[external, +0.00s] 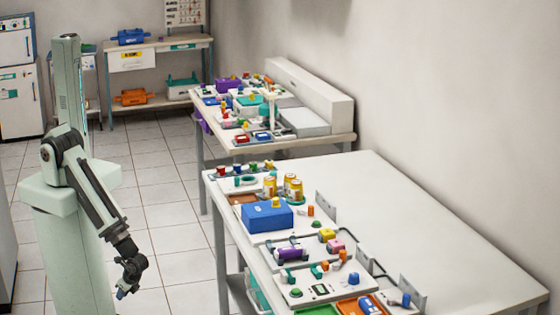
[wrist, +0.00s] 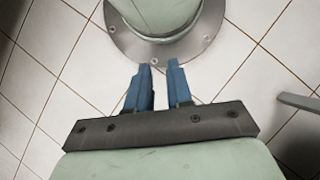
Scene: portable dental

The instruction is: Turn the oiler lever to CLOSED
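My gripper (external: 126,291) hangs low beside my column, left of the near table and apart from it. In the wrist view its two blue fingers (wrist: 159,68) stand apart with nothing between them, so it is open and empty. I cannot pick out the oiler or its lever for sure. Several small coloured fittings stand on the near table, among them a white panel (external: 304,293) with orange and green parts, and a grey bracket with a blue part (external: 406,299) at the lower right. Lever positions and labels are too small to read.
The near white table (external: 420,215) has a blue box (external: 267,216) and yellow cans (external: 293,187) along its left side; its right side is bare. A cluttered second table (external: 345,138) stands behind. Tiled floor (external: 172,240) lies open between my arm and the table.

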